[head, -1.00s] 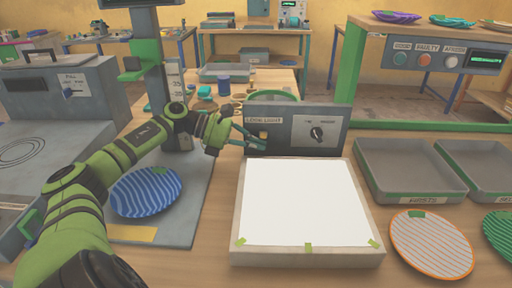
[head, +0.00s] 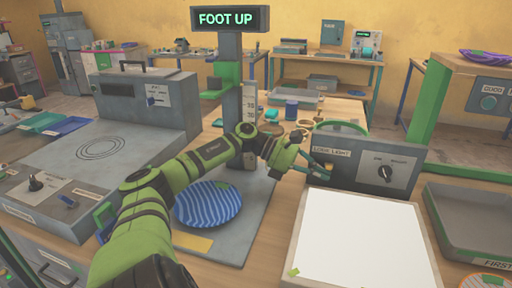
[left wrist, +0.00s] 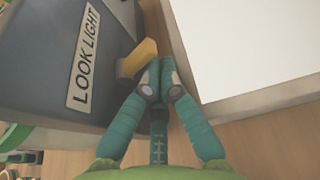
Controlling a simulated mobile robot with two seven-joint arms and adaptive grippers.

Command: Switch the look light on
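The look light box (head: 363,165) is a dark panel labelled LOOK LIGHT, with a small yellow switch (head: 329,167) and a dial (head: 385,173). Its white panel (head: 360,240) lies in front; I cannot tell whether it is lit. My left gripper (head: 318,173) is at the switch. In the left wrist view the yellow switch (left wrist: 137,58) sticks out from the box, just beside the fingertips of my left gripper (left wrist: 158,76). The fingertips are together, very close to the switch or touching it, with nothing visible between them. My right gripper is not in view.
A blue striped plate (head: 208,205) lies on the press base below my left arm. The press column carries a FOOT UP display (head: 229,18). A grey tray (head: 470,225) stands right of the white panel. A grey machine (head: 145,100) stands at the left.

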